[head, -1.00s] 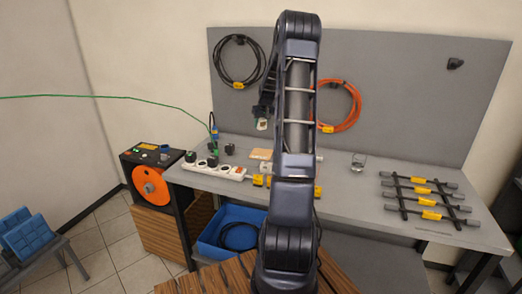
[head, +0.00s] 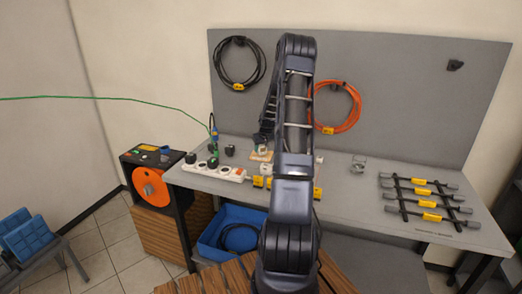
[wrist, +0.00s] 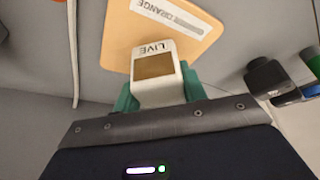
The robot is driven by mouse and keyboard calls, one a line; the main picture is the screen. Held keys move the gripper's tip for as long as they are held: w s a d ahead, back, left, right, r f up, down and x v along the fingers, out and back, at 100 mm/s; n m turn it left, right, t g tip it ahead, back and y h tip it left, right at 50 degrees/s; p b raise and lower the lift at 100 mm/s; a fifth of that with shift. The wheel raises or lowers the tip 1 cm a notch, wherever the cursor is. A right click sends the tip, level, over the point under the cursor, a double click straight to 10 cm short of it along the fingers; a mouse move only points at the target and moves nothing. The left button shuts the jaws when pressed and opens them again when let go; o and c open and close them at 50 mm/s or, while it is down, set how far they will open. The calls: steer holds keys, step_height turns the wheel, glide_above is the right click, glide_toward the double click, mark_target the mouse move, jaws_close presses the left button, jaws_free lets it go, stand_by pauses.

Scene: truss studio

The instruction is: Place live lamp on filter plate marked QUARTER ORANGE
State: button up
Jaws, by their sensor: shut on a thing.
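The live lamp (wrist: 158,88), a small white block with LIVE and a tan window on its face, is in my gripper (wrist: 157,94). The green fingertips are shut on its two sides. An orange plate (wrist: 125,35) lies just beyond the lamp in the wrist view; its white label reads ORANGE, and the rest of the label is cut off. In the head view my gripper (head: 262,142) is low over the bench at this plate (head: 265,158), with the lamp (head: 262,149) under it. I cannot tell whether lamp and plate touch.
A white power strip (head: 222,172) with black plugs lies left on the bench (head: 350,200). A grey panel (head: 400,90) with hung cables stands behind.

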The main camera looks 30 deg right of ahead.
steer(key=shift+f, duration=0.35)
steer(key=shift+f, duration=0.1)
steer(key=o, duration=1)
